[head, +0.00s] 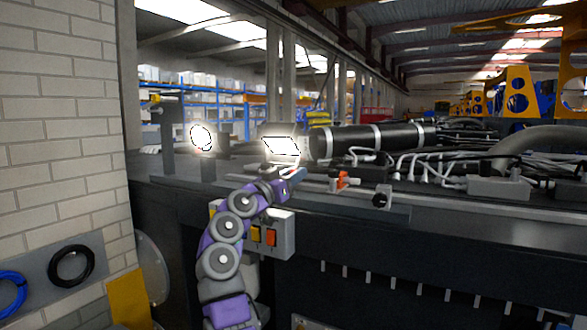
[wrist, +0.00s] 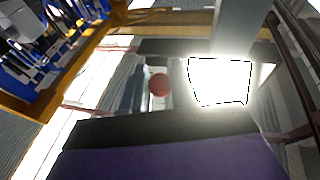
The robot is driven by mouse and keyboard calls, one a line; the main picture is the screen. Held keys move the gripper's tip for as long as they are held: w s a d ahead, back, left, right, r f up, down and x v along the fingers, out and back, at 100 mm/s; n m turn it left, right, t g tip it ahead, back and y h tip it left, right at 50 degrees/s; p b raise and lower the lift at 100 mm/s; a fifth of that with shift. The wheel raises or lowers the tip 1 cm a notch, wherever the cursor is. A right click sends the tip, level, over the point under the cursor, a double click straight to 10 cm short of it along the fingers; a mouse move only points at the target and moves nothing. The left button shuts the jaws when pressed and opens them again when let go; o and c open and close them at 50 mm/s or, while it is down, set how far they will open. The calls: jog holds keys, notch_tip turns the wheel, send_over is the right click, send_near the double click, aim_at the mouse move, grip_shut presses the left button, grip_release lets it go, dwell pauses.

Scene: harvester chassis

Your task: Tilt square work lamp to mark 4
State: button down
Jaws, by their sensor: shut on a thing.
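The square work lamp (head: 281,146) stands on the chassis top, its bright rectangular face lit and tilted. In the wrist view the glowing lamp face (wrist: 220,82) is right of centre, beyond the dark and purple body of my gripper. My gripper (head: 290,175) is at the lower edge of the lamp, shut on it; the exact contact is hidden. A red ball-shaped part (wrist: 159,85) shows just left of the lamp face in the wrist view. No tilt mark or number can be read in either view.
A lit round lamp (head: 201,137) stands to the left. A black cylinder (head: 372,139) lies right of the square lamp, with white hoses (head: 425,165) beyond. A grey box with coloured switches (head: 270,236) hangs on the chassis front beside my arm. A brick wall (head: 60,120) bounds the left.

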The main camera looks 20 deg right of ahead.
jog(key=shift+w+d+f+p, duration=0.4)
jog(key=shift+w+f+p, duration=0.15)
jog(key=shift+f, duration=0.15)
jog(key=c, duration=1.2)
grip_release()
jog(key=shift+c, duration=0.2)
jog(key=o, duration=0.3)
jog(key=shift+w+d+f, duration=0.1)
jog(key=shift+w+d, duration=0.05)
jog(key=shift+w, duration=0.15)
jog(key=shift+o, duration=0.2)
jog(key=shift+s+r, duration=0.25)
jog(key=shift+s, duration=0.05)
jog(key=b+v, duration=0.5)
jog(key=v, duration=1.2)
jog(key=shift+a, duration=0.25)
